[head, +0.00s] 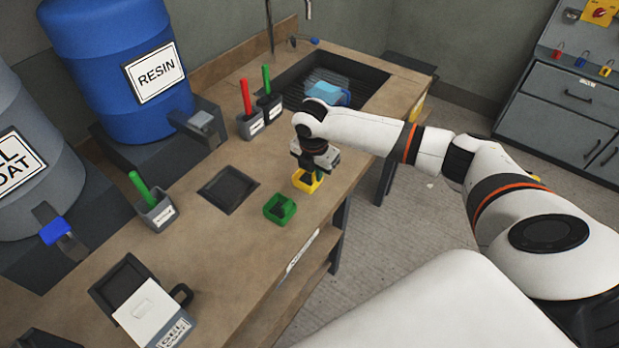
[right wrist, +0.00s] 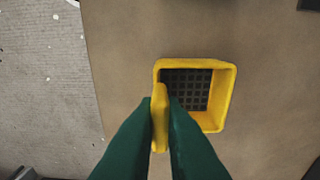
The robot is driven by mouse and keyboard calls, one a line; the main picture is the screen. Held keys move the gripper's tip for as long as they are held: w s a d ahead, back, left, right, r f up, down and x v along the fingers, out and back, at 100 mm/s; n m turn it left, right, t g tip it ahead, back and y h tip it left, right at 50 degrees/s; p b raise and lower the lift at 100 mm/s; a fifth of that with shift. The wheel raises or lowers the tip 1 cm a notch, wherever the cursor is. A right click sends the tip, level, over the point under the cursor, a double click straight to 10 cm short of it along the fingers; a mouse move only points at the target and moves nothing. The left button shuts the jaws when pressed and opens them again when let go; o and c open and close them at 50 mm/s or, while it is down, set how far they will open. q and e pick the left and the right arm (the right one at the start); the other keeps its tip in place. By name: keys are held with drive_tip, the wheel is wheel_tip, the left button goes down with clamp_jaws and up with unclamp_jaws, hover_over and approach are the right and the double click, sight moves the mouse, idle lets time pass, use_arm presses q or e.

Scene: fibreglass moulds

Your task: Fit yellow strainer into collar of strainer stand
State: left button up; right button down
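The yellow strainer (head: 308,182) is a small square cup near the bench's front edge. The right wrist view shows its dark mesh floor and yellow rim (right wrist: 231,95). My right gripper (head: 312,165) points down over it. In the right wrist view its green fingers (right wrist: 161,105) close on both sides of the strainer's upright yellow tab, with no clear gap. I cannot tell whether the strainer rests on the bench or hangs just above it. I cannot surely pick out the strainer stand or its collar. My left gripper is out of view.
A green square cup (head: 280,208) sits close to the left of the strainer. A dark flat tray (head: 228,189) lies behind it on the bench (head: 250,265).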

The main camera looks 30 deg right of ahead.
idle(0.3)
wheel_tip(320, 180, up, 10)
drive_tip(key=shift+r+b, duration=0.1)
drive_tip(key=shift+b, duration=0.85)
